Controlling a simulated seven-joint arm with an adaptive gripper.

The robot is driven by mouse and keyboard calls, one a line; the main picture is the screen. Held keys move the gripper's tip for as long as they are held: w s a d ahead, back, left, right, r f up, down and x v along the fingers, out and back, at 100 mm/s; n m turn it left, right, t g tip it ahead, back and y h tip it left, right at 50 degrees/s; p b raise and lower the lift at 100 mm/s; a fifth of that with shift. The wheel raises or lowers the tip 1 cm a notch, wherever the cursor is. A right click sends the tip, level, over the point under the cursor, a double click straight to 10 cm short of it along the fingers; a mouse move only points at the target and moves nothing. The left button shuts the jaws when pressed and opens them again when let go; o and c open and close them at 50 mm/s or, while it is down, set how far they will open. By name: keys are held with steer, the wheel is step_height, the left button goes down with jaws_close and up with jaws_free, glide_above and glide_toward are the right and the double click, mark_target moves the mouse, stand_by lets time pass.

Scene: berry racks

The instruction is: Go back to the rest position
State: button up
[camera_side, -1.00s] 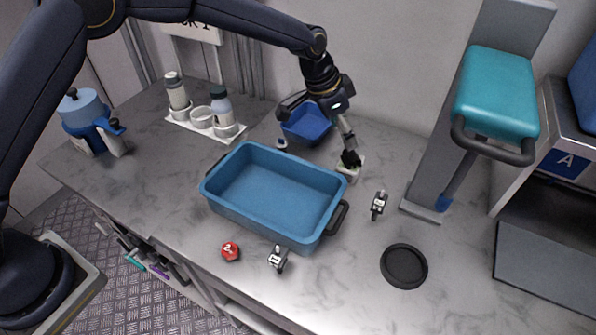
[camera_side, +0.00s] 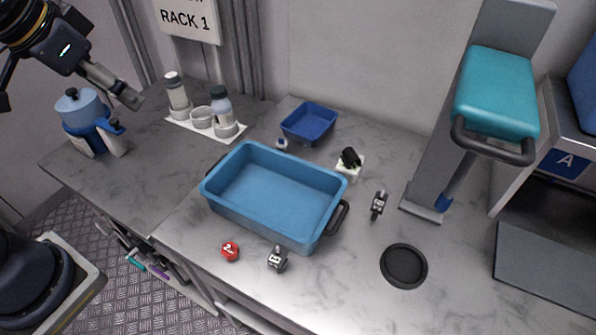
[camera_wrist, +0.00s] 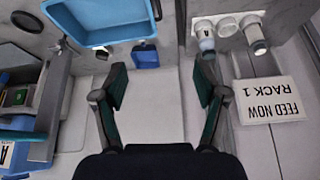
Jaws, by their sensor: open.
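My gripper (camera_side: 70,103) is at the upper left of the side view, raised high and well away from the worktop items. In the wrist view my gripper (camera_wrist: 159,68) has its two dark fingers wide apart, with nothing between them but pale wall behind. A black item on a white block (camera_side: 349,163) stands on the worktop right of the blue tray, with no gripper near it. Most of my arm is out of the side view.
A large empty blue tray (camera_side: 240,229) lies mid-worktop, with a small blue bin (camera_side: 309,138) behind it.

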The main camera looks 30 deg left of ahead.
steer(key=s+a+f+n, duration=0.1)
steer(key=s+a+f, duration=0.1)
steer(key=s, duration=0.3)
steer(key=shift+s+f, duration=0.2)
steer(key=shift+s, duration=0.15)
